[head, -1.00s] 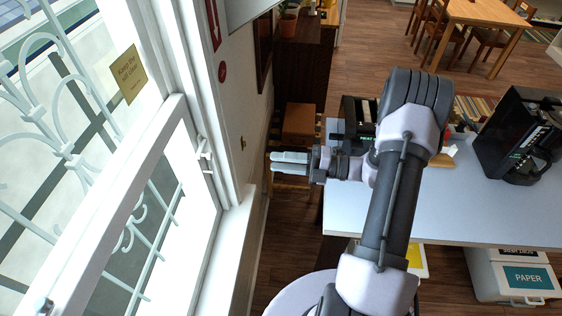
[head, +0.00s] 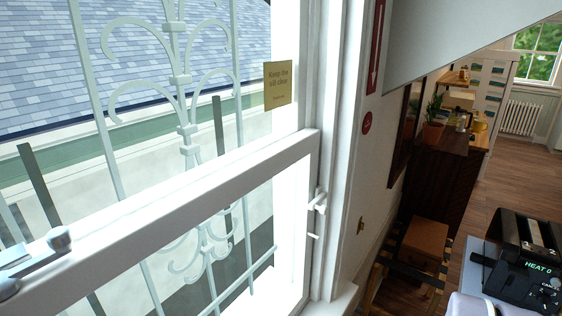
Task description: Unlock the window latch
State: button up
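The white window stands at the left, and its horizontal rail (head: 190,205) slopes up to the right across the view. A grey metal fitting (head: 58,240) with a rounded knob and a flat bar sits on this rail at the lower left, partly cut off by the picture edge. A small white handle-like catch (head: 318,203) is on the right side of the window frame. I cannot tell for certain which of these is the latch, or whether it is locked. My gripper is out of view; nothing is seen touching the window.
Pale ornamental bars (head: 185,130) stand outside the glass. A yellow sign (head: 278,86) reads "Keep the sill clear". A sloping ceiling edge hangs at the upper right.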

aim_at(61, 240)
jog(key=u, duration=1.95)
